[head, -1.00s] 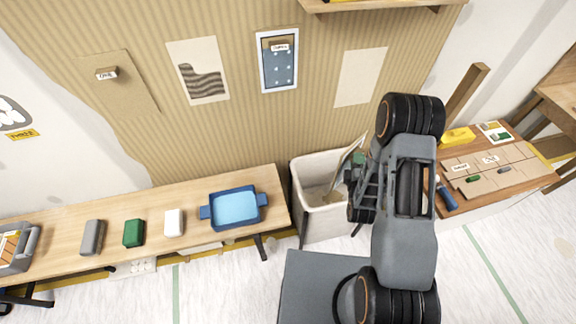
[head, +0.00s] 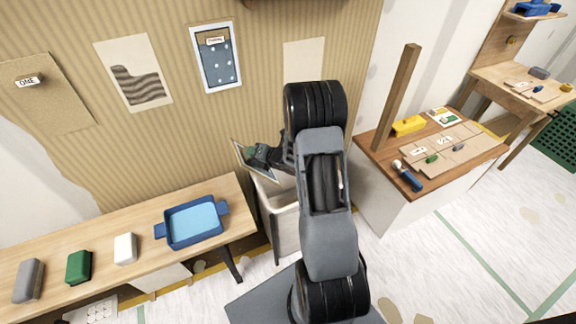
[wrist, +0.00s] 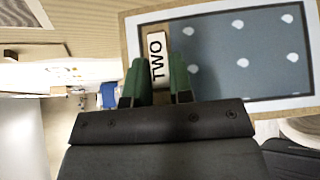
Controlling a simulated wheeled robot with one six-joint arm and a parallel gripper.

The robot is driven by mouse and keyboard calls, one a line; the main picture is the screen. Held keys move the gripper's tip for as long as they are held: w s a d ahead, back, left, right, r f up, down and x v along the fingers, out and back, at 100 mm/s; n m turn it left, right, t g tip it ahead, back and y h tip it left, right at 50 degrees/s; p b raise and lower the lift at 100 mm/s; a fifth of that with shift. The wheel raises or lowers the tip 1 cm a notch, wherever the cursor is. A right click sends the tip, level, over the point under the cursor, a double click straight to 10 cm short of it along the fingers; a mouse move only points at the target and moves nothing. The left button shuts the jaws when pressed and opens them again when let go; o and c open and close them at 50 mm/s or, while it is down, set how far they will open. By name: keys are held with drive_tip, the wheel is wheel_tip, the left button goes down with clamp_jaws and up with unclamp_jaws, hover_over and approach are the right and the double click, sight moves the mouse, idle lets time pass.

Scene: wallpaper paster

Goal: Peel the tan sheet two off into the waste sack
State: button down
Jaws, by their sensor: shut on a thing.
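My gripper (wrist: 160,85) is shut on a small tab with the label TWO (wrist: 157,57), between its green fingertips. The tab belongs to sheet two (wrist: 235,60), which shows a blue-grey face with white spots and a pale, tan-edged border. In the head view my gripper (head: 262,157) holds sheet two (head: 240,158) tilted, clear of the wall, over the back left of the white waste sack (head: 286,232). My arm hides the sack's right side and much of its mouth.
The wall carries tan sheet ONE (head: 45,95), a wavy print (head: 133,72) and a spotted, labelled print (head: 216,57). A bench with a blue tray (head: 193,223) stands left of the sack. A wooden worktop with a post (head: 396,98) stands to the right.

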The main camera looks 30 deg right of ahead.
drive_tip(key=s+d+f+n+g+b, duration=0.2)
drive_tip(key=d+f+n+b, duration=0.2)
drive_tip(key=d, duration=1)
drive_tip(key=shift+s+f+h+b, duration=0.15)
drive_tip(key=shift+f+h+b, duration=0.15)
drive_tip(key=shift+f+b, duration=0.25)
drive_tip(key=shift+s, duration=0.1)
wheel_tip(320, 180, down, 10)
drive_tip(key=b, duration=1)
drive_tip(key=c, duration=0.9)
unclamp_jaws()
drive_tip(key=shift+r, duration=0.1)
drive_tip(key=p+v, duration=0.2)
drive_tip(key=v, duration=1.2)
drive_tip(key=shift+a, duration=0.1)
